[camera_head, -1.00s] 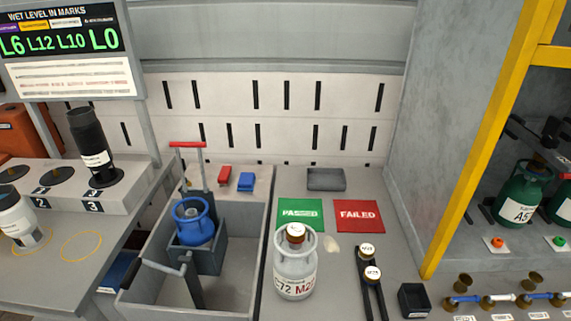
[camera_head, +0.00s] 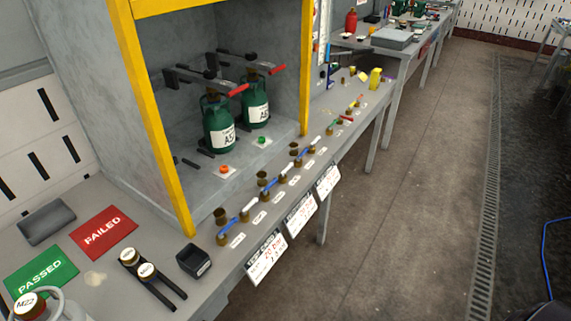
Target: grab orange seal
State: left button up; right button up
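The orange seal (camera_head: 224,170) is a small orange piece on a white card inside the yellow-framed bay, in front of the left green cylinder (camera_head: 219,128). A green seal (camera_head: 262,141) sits on a similar card to its right, before the second green cylinder (camera_head: 256,100). Neither of my grippers shows in the head view.
Brass fittings with blue and white levers (camera_head: 248,207) line the bench front. Open floor (camera_head: 420,190) lies right.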

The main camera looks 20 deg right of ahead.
aim_at(224, 169)
jog(key=z, duration=0.3)
jog(key=u, duration=0.45)
jog(key=l+u, duration=0.2)
jog(key=u, duration=0.3)
jog(key=i+l+u, duration=0.1)
jog(key=l+u, duration=0.2)
jog(key=u, duration=0.15)
jog(key=l+u, duration=0.25)
jog(key=u, duration=0.25)
jog(key=l+u, duration=0.2)
jog(key=u, duration=0.3)
jog(key=k+l+u, duration=0.15)
jog(key=u, duration=0.3)
